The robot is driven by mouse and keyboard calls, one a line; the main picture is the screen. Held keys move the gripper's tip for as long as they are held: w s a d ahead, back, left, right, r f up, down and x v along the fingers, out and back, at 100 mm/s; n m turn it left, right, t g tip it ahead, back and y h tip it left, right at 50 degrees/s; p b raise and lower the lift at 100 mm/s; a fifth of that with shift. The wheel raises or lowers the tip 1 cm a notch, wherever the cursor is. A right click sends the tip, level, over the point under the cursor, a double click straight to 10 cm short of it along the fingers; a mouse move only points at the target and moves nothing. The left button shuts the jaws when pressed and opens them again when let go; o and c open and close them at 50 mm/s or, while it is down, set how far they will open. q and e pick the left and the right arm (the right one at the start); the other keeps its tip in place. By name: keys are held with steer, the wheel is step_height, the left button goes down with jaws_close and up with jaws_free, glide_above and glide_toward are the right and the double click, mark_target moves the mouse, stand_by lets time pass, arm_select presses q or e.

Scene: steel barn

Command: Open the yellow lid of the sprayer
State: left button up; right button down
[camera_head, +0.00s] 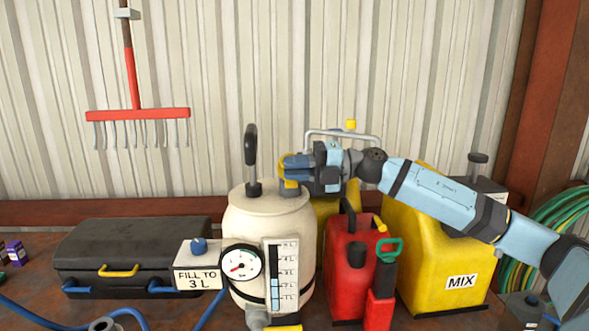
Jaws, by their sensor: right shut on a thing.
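The sprayer (238,208) is a cream tank standing upright in the middle of the bench. It has a black pump handle (251,148) on top, a round pressure gauge (240,262) and a level scale (280,275) on its front. The yellow lid (284,181) is at the top right of the tank, partly hidden by my right gripper (294,168). The right gripper reaches in from the right and is shut on the yellow lid. I cannot tell whether the lid is apart from the tank. My left gripper is out of view.
A red fuel can (350,285) stands close right of the sprayer, with yellow containers behind and a yellow MIX can (432,277) farther right, below my right arm. A sign reading FILL TO 3 L (198,279) and a black case (130,245) are at left.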

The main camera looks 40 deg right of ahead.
steer(key=shift+d+r, duration=0.1)
steer(key=shift+r, duration=0.2)
steer(key=c, duration=1.2)
jaws_free()
steer(key=shift+f, duration=0.2)
steer(key=shift+s+d+f, duration=0.1)
steer(key=shift+s+d, duration=0.05)
arm_select(q)
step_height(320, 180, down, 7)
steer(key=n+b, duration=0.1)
steer(key=b, duration=0.7)
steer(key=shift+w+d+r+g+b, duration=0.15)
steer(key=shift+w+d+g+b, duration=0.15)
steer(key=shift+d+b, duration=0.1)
arm_select(e)
steer(key=v, duration=1.3)
steer(key=shift+s, duration=0.2)
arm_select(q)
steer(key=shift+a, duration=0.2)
arm_select(e)
steer(key=shift+r, duration=0.2)
